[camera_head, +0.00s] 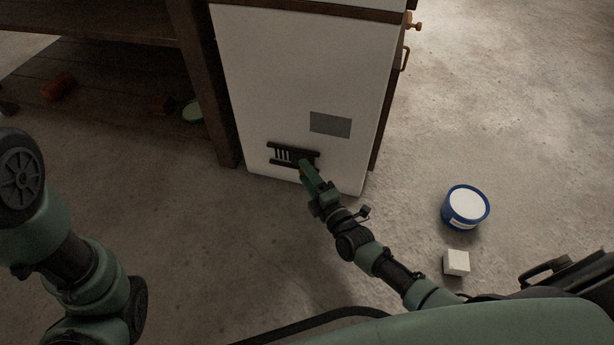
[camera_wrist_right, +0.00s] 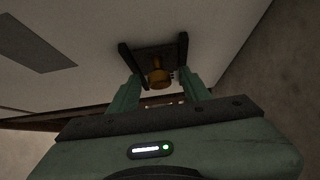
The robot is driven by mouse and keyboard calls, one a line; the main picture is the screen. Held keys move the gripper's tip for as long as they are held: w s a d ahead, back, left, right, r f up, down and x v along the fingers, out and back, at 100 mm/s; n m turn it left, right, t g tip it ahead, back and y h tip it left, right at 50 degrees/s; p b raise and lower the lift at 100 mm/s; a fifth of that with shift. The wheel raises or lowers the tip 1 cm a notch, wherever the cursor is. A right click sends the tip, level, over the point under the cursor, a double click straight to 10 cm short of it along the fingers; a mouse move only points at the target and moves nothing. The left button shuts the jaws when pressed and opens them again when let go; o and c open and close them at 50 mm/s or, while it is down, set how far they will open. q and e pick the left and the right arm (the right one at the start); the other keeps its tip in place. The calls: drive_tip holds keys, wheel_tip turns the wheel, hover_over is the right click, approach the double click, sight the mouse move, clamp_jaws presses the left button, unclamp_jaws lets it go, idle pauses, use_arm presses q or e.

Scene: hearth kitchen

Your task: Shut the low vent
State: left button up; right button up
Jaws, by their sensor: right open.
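The low vent (camera_head: 281,154) is set near the bottom of the white cabinet side, with two black rails and a dark sliding plate. Pale slots show open at its left part; the plate sits toward the right. My right gripper (camera_head: 305,165) is at the vent's right part and hides some of it. In the right wrist view a brass knob (camera_wrist_right: 158,78) stands out from the dark plate (camera_wrist_right: 153,54). The open fingers of my right gripper are on either side of the knob; whether they touch it is unclear. My left arm shows at the left, its gripper out of frame.
A grey patch (camera_head: 330,124) is on the white panel (camera_head: 270,80) above the vent. A blue tub with a white lid (camera_head: 465,207) and a small white block (camera_head: 456,262) are on the floor at right. A wooden shelf (camera_head: 120,85) stands at left. The floor before the cabinet is clear.

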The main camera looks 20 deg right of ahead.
clamp_jaws()
idle(1.4)
